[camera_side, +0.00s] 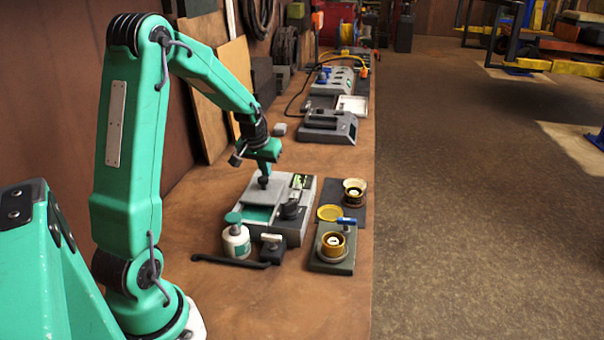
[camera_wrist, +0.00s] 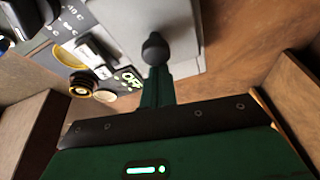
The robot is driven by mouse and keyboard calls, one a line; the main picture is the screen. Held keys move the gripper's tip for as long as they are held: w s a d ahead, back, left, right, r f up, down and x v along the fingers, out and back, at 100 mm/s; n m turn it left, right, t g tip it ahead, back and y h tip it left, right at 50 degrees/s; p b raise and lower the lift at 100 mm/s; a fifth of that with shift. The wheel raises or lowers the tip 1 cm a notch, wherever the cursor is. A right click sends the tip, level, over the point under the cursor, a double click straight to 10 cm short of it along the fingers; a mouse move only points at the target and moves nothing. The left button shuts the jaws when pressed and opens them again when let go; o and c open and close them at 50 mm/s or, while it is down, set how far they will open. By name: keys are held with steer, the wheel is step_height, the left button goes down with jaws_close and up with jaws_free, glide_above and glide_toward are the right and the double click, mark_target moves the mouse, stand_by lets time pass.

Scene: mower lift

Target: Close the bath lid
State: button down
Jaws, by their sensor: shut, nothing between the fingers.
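The bath unit (camera_side: 297,232) is a grey box on the bench with a green bath opening (camera_side: 257,214) showing at its front left. The flat grey bath lid (camera_side: 277,192) lies behind that opening and leaves it uncovered. My gripper (camera_side: 263,181) points down over the lid with its fingers together. A dark rounded piece is at its tip, at or just above the lid; I cannot tell whether it is a lid knob or my fingertip. The wrist view shows my gripper (camera_wrist: 156,60) and the pale lid (camera_wrist: 184,38) beyond it. Contact is unclear.
A white bottle with a green cap (camera_side: 236,238) and a black bar (camera_side: 229,261) are close in front. Two dark plates with brass cups (camera_side: 333,245) (camera_side: 354,190) and a yellow disc (camera_side: 330,212) are to the right. More devices (camera_side: 327,126) stand behind. The near bench is clear.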

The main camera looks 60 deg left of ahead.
mark_target(259, 199)
steer(key=s+d, duration=0.4)
steer(key=s, duration=0.1)
steer(key=shift+d, duration=0.4)
steer(key=shift+f, duration=0.1)
steer(key=shift+w, duration=0.1)
steer(key=shift+w+a+r, duration=0.2)
steer(key=shift+w+a, duration=0.4)
steer(key=shift+w, duration=0.2)
steer(key=shift+w+a+r, duration=0.2)
steer(key=shift+w+a, duration=0.4)
steer(key=shift+w, duration=0.2)
steer(key=shift+r, duration=0.3)
steer(key=v, duration=0.9)
steer(key=shift+r, duration=0.25)
steer(key=shift+d, duration=0.2)
